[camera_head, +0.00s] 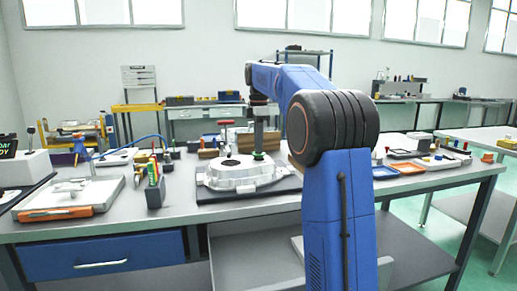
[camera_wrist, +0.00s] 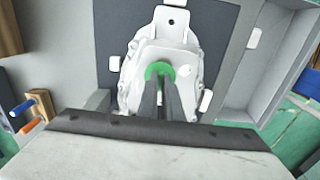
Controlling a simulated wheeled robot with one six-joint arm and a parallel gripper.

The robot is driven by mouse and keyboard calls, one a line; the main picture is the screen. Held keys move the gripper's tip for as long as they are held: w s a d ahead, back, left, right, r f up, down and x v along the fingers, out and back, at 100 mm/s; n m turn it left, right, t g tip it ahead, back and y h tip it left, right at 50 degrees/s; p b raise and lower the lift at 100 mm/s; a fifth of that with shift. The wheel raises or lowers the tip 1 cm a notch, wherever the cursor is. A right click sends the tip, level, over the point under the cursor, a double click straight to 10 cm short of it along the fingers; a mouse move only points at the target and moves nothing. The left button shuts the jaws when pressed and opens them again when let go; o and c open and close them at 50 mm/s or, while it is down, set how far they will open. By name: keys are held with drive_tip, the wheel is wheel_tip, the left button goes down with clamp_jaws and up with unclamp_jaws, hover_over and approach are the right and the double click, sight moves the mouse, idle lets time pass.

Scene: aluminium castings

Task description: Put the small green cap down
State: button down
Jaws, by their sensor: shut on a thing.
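The small green cap (camera_wrist: 159,71) is between the fingertips of my gripper (camera_wrist: 162,85) in the wrist view, over the light aluminium casting (camera_wrist: 128,92). My gripper is shut on the cap. In the head view the cap (camera_head: 258,155) shows as a small green spot just under my gripper (camera_head: 258,150), at the top of the casting (camera_head: 232,182). I cannot tell whether the cap touches the casting. The casting lies on a dark mat (camera_head: 285,187) on the workbench.
A red-handled clamp (camera_head: 226,124) stands behind the casting. Left on the bench are a grey box of tools (camera_head: 155,190) and a flat instrument with an orange front (camera_head: 55,214). Orange (camera_head: 411,168) and blue (camera_head: 384,172) trays lie to the right, past my arm.

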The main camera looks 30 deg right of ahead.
drive_tip(key=shift+f, duration=0.55)
drive_tip(key=shift+f, duration=0.35)
drive_tip(key=c, duration=1.9)
unclamp_jaws()
drive_tip(key=shift+c, duration=0.2)
wheel_tip(320, 180, up, 13)
drive_tip(key=shift+f, duration=0.15)
